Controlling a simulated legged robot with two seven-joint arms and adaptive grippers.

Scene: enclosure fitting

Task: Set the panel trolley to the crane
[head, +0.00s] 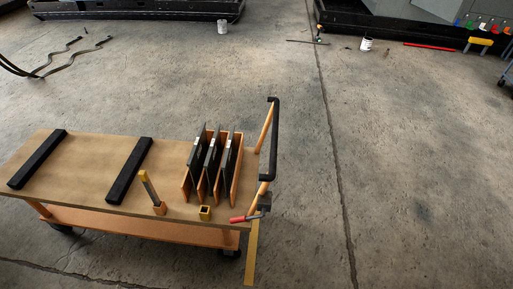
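The panel trolley (92,186) stands at the lower left on the concrete floor. It has a tan top, an orange lower shelf (140,228) and dark wheels. Its black push handle (275,140) is at its right end on orange posts. Several dark panels (213,155) stand upright in an orange rack (236,170) near the handle. Two black bars (130,171) lie across the top. A red-handled tool (244,218) is at the front right corner. No crane can be made out for certain. Neither of my grippers shows.
A dark low platform (140,10) lies at the back left, another dark base (380,27) at the back right. Dark cables (62,50) lie far left. Middle and right floor is clear.

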